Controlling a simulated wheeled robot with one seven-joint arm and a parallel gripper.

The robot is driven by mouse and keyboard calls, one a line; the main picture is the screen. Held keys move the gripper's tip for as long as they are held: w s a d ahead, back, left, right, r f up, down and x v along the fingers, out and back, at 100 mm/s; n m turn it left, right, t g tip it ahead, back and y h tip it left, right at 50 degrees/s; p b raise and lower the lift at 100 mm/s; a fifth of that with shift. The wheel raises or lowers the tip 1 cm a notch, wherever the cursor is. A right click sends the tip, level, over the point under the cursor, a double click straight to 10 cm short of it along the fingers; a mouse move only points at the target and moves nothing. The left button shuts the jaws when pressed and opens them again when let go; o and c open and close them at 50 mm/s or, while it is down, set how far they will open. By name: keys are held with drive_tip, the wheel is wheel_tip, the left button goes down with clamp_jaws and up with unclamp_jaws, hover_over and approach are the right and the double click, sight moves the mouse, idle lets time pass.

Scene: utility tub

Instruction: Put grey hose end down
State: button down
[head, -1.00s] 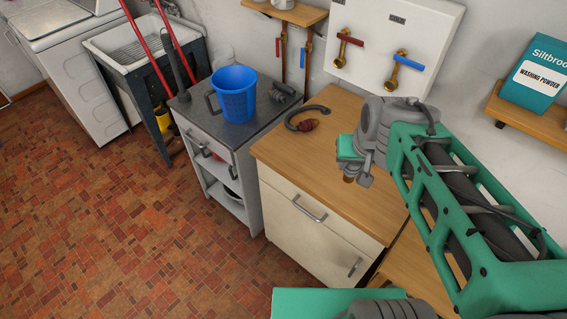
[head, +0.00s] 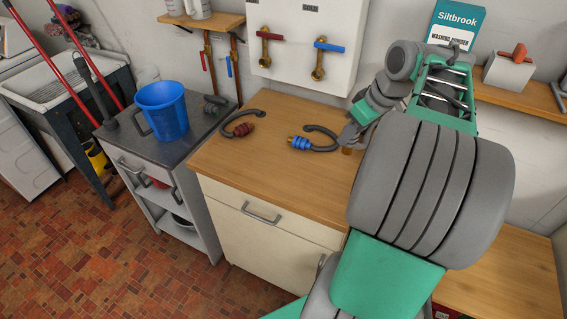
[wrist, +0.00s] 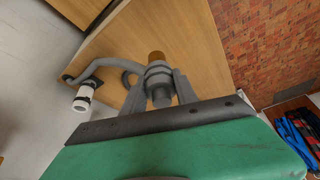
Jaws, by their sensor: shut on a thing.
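My gripper (head: 353,138) is at the right part of the wooden counter (head: 270,170), close to its surface. In the wrist view my gripper (wrist: 160,92) is shut on the grey hose end (wrist: 159,70), a ribbed grey fitting with a brass tip pointing at the counter. Its brass tip also shows in the head view (head: 347,151). I cannot tell whether it touches the wood. A blue hose end (head: 300,143) and a red hose end (head: 243,129) lie on the counter to the left, each with a curved grey hose.
Red-handled (head: 270,36) and blue-handled (head: 329,46) taps are on the white wall panel behind. A blue bucket (head: 163,110) stands on the grey cabinet to the left. A white pipe stub (wrist: 82,100) shows in the wrist view. The counter's front middle is clear.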

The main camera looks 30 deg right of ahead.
drive_tip(key=shift+s+d+f, duration=0.1)
drive_tip(key=shift+s+d, duration=0.15)
drive_tip(key=shift+d, duration=0.35)
drive_tip(key=w+d+f+p, duration=0.1)
drive_tip(key=w+d+f, duration=0.1)
drive_tip(key=w+f, duration=0.1)
drive_tip(key=w+d+f+p, duration=0.1)
drive_tip(key=w+d+f, duration=0.2)
drive_tip(key=w+f, duration=0.1)
drive_tip(key=w+d+f+p, duration=0.2)
drive_tip(key=w+d+f, duration=0.1)
drive_tip(key=w+f, duration=0.1)
drive_tip(key=shift+f, duration=0.8)
drive_tip(key=shift+f+b, duration=0.35)
drive_tip(key=c, duration=0.9)
unclamp_jaws()
drive_tip(key=shift+r, duration=0.1)
drive_tip(key=shift+c, duration=0.2)
